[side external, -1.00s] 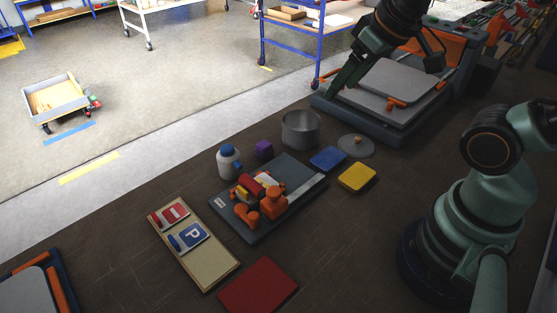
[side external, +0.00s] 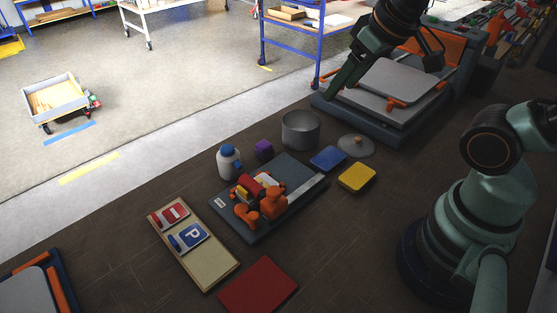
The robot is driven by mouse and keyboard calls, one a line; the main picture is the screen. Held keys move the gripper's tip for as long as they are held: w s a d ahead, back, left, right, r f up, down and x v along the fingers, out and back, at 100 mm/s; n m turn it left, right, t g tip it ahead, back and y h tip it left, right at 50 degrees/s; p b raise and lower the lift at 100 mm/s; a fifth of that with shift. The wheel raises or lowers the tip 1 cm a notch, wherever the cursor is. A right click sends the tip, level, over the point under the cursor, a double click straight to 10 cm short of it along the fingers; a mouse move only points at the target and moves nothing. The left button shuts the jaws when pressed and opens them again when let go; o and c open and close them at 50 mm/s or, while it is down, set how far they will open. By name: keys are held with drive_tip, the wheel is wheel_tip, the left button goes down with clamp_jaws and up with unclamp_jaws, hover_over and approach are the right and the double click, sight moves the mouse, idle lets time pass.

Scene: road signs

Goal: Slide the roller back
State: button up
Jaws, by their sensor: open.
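The roller (side external: 248,188) is a red cylinder in an orange-framed device. The device stands on a dark grey base plate (side external: 302,203) in the middle of the side external view. Orange knobs (side external: 272,202) stand at its front and partly hide it. My gripper (side external: 388,76) is open and empty at the top right, above a grey-topped machine. It is well apart from the roller, up and to the right in the picture.
A red mat (side external: 258,285), yellow block (side external: 357,177), blue block (side external: 328,158), metal pot (side external: 300,130), lid (side external: 356,146), purple cube (side external: 264,149) and bottle (side external: 228,161) surround the plate.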

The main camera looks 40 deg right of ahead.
drive_tip(key=w+a+f+n+g, duration=0.25)
drive_tip(key=a+n, duration=0.25)
drive_tip(key=a, duration=0.4)
drive_tip(key=n+g, duration=0.3)
drive_tip(key=n, duration=0.1)
hover_over(274, 191)
wheel_tip(274, 191, down, 3)
wheel_tip(274, 191, down, 12)
clamp_jaws()
drive_tip(key=shift+r, duration=0.1)
idle(0.9)
